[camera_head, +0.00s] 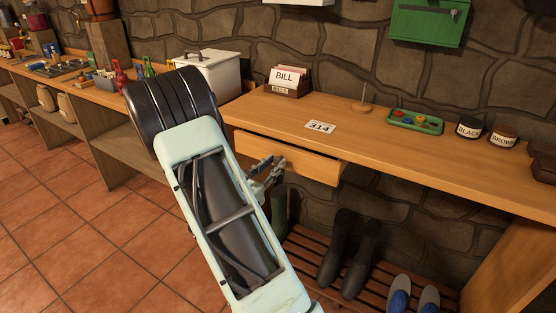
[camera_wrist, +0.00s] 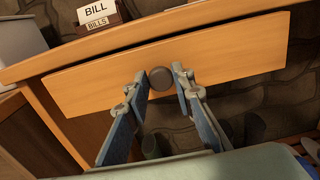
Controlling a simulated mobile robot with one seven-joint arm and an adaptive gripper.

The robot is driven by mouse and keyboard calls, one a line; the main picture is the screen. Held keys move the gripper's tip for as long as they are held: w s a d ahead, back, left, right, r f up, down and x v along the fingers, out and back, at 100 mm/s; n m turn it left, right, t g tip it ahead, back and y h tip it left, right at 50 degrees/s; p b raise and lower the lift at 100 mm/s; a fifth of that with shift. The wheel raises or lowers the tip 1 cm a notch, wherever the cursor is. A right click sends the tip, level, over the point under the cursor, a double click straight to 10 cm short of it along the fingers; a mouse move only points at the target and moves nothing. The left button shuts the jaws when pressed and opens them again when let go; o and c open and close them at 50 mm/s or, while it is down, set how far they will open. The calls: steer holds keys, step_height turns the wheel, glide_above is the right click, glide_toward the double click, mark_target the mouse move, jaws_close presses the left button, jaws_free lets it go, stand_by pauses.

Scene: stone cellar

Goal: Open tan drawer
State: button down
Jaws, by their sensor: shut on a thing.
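The tan drawer (camera_head: 306,163) sits under the tan wooden tabletop and juts out a little from below its front edge. In the wrist view its plain front (camera_wrist: 230,55) spans most of the picture, slightly tilted. A round dark knob (camera_wrist: 161,79) is at the middle of the front. My gripper (camera_wrist: 160,74) is at the knob, with one finger on each side of it, shut on it. In the head view my gripper (camera_head: 266,169) is at the drawer front, and the knob is hidden there.
On the tabletop (camera_head: 350,150) are a bill holder (camera_head: 287,82), a 314 card (camera_head: 320,127), a green tray (camera_head: 415,122) and two jars. Dark boots (camera_head: 348,250) and blue-grey shoes (camera_head: 412,298) stand on a slatted rack below. Tiled floor at left is clear.

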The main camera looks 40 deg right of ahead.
steer(key=p+v, duration=0.2)
steer(key=v, duration=1.6)
steer(key=shift+s, duration=0.1)
steer(key=c, duration=1.7)
jaws_free()
steer(key=shift+a, duration=0.1)
steer(key=v, duration=1.2)
steer(key=shift+f, duration=0.1)
